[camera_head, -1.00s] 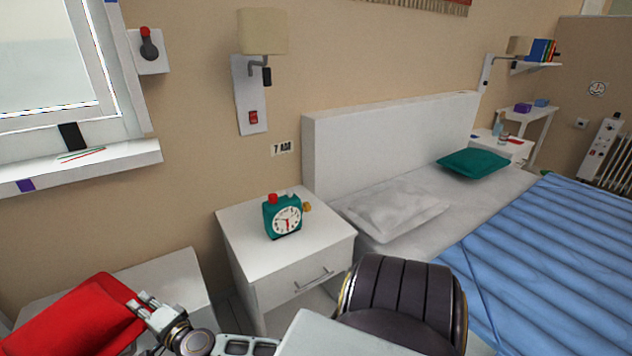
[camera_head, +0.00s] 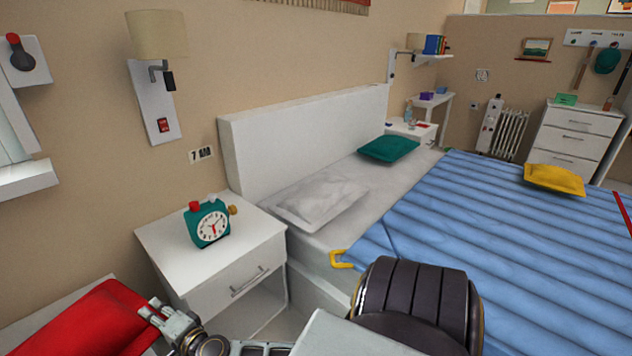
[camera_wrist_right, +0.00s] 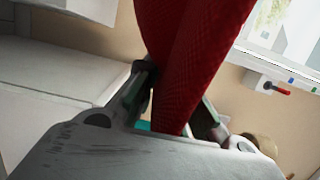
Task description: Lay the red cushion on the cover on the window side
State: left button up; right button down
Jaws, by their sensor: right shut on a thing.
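The red cushion (camera_head: 92,322) is at the lower left of the head view. My right gripper (camera_head: 160,314) is shut on its right edge. In the right wrist view the cushion (camera_wrist_right: 185,60) rises, folded, between the fingers of the right gripper (camera_wrist_right: 178,105). The blue ribbed cover (camera_head: 480,225) lies on the bed, to the right of the gripper and apart from the cushion. A yellow cushion (camera_head: 554,179) lies on the cover's far part. My left gripper does not show.
A white nightstand (camera_head: 150,245) with a green clock (camera_head: 208,224) stands between the cushion and the bed. A white pillow (camera_head: 315,198) and a teal cushion (camera_head: 388,148) lie near the headboard (camera_head: 300,140). A yellow loop (camera_head: 341,260) sits at the cover's near corner. The cover's middle is bare.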

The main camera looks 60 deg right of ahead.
aim_at(541, 307)
jog(key=k+z, duration=0.15)
jog(key=z, duration=0.35)
jog(key=k+z, duration=0.1)
jog(key=z, duration=0.35)
jog(key=k+l+z, duration=0.1)
jog(key=z, duration=0.4)
jog(key=k+l+z, duration=0.1)
jog(key=z, duration=0.4)
jog(key=k+l+z, duration=0.1)
jog(key=z, duration=0.4)
jog(key=l+z, duration=0.25)
jog(key=z, duration=0.2)
